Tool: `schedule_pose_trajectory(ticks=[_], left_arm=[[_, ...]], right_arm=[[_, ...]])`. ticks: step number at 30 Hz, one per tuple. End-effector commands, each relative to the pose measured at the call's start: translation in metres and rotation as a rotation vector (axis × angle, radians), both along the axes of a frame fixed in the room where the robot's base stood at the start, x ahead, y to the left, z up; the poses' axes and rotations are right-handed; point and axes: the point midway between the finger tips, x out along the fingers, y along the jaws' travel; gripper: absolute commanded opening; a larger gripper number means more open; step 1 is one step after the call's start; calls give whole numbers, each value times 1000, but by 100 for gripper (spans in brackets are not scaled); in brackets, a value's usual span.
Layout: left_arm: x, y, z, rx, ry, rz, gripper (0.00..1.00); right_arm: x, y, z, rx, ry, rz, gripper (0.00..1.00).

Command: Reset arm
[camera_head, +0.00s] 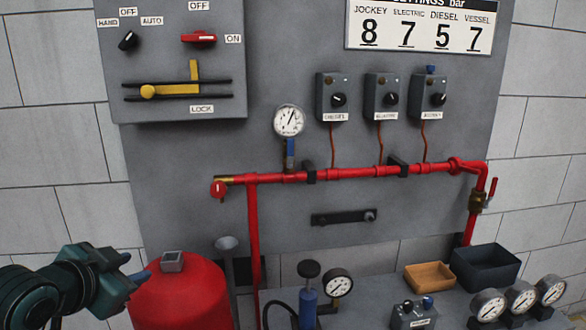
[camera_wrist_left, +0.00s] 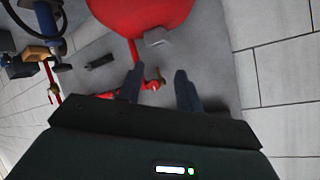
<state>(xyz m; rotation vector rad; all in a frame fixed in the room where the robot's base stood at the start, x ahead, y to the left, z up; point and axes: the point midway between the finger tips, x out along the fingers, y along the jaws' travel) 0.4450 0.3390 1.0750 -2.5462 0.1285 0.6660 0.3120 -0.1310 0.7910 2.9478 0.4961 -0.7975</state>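My left gripper (camera_head: 134,272) is at the lower left in the head view, in front of the wall and beside the top of the red tank (camera_head: 182,297). In the left wrist view its two fingers (camera_wrist_left: 160,88) stand apart with nothing between them, so it is open and empty. The red tank (camera_wrist_left: 140,15) also shows at the top of the wrist view, with a small grey block (camera_wrist_left: 158,38) on it. My right gripper is not in either view.
A grey panel carries a control box (camera_head: 170,60), a gauge (camera_head: 289,121), several switch boxes (camera_head: 382,97) and a red pipe (camera_head: 350,171). On the bench below are a wooden tray (camera_head: 430,287), a dark bin (camera_head: 486,280), a blue hand pump (camera_head: 308,300) and several gauges (camera_head: 521,297).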

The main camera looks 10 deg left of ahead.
Motion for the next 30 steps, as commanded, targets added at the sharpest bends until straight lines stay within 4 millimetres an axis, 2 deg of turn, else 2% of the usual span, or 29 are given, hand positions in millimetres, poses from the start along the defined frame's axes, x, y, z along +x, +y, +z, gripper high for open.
schedule_pose_trajectory(ticks=[1,3,6,9,12,17,18,24,30], left_arm=[[-12,-14,-42,-38,94,10,35],[-31,-31,-89,-81,206,36,35],[-67,-56,-145,-135,353,76,35],[-105,-79,-187,-182,480,119,35],[-143,-99,-217,-217,588,161,35],[-203,-130,-250,-271,748,235,35],[-206,-134,-253,-278,747,239,35],[-171,-150,-267,-322,570,149,35],[-150,-174,-280,-392,375,54,35]], right_arm=[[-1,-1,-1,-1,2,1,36],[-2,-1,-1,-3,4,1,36],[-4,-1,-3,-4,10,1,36],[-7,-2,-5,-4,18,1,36],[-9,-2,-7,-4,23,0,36],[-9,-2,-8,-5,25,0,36],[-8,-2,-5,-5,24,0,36],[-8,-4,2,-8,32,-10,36],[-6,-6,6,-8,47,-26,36]])
